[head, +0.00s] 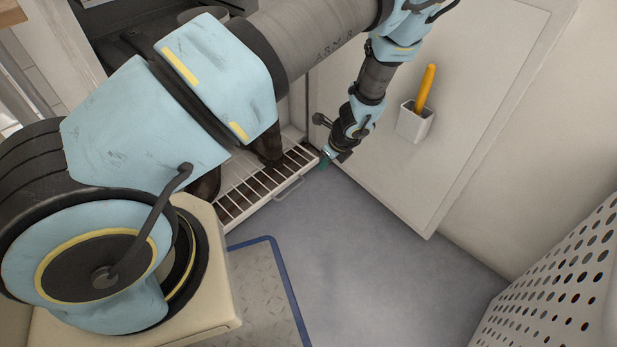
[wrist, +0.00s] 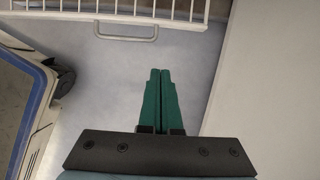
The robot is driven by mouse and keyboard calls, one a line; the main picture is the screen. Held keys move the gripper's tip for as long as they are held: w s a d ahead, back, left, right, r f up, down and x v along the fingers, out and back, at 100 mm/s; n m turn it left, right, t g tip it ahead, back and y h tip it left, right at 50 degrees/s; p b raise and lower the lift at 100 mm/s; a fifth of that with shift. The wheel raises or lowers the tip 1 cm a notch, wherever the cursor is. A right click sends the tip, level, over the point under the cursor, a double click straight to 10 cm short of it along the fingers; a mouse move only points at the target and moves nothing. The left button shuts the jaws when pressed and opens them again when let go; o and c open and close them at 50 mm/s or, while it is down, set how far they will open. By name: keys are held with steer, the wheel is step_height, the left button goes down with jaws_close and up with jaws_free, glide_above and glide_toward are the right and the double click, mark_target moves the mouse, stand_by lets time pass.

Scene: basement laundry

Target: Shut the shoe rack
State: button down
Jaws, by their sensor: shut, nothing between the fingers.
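The shoe rack (head: 262,199) is a low white wire rack near the floor, with dark shoes behind its bars. It stands pulled out, with a small handle (head: 289,188) on its front edge. In the wrist view, the rack's white bars (wrist: 180,14) run along the top and the handle (wrist: 126,38) hangs below them. My gripper (head: 325,163) is beside the rack's front right corner, close to the white panel. In the wrist view, my green fingers (wrist: 160,72) are together and empty, below and right of the handle and apart from it. My arm hides part of the rack.
A white panel (head: 480,60) on the right carries a small holder (head: 414,122) with an orange-handled item. A white perforated basket (head: 570,285) stands at the lower right. The grey floor (head: 370,260) between is clear.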

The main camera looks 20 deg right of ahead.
mark_target(301, 174)
steer(key=w+a+f+b, duration=0.3)
steer(key=w+f+b, duration=0.1)
steer(key=w+f, duration=0.3)
steer(key=shift+a+f, duration=0.15)
steer(key=shift+f, duration=0.95)
steer(key=shift+w+a, duration=0.2)
steer(key=shift+w, duration=0.15)
steer(key=w+a, duration=0.3)
steer(key=w, duration=0.4)
steer(key=w+a+b, duration=0.1)
steer(key=w+a, duration=0.2)
steer(key=w, duration=0.4)
steer(key=w+a, duration=0.4)
steer(key=w, duration=0.2)
steer(key=shift+w+f+b, duration=0.1)
steer(key=shift+w+b, duration=0.2)
steer(key=shift+w, duration=0.1)
steer(key=shift+w+a, duration=0.35)
steer(key=shift+w, duration=0.45)
steer(key=shift+r, duration=0.2)
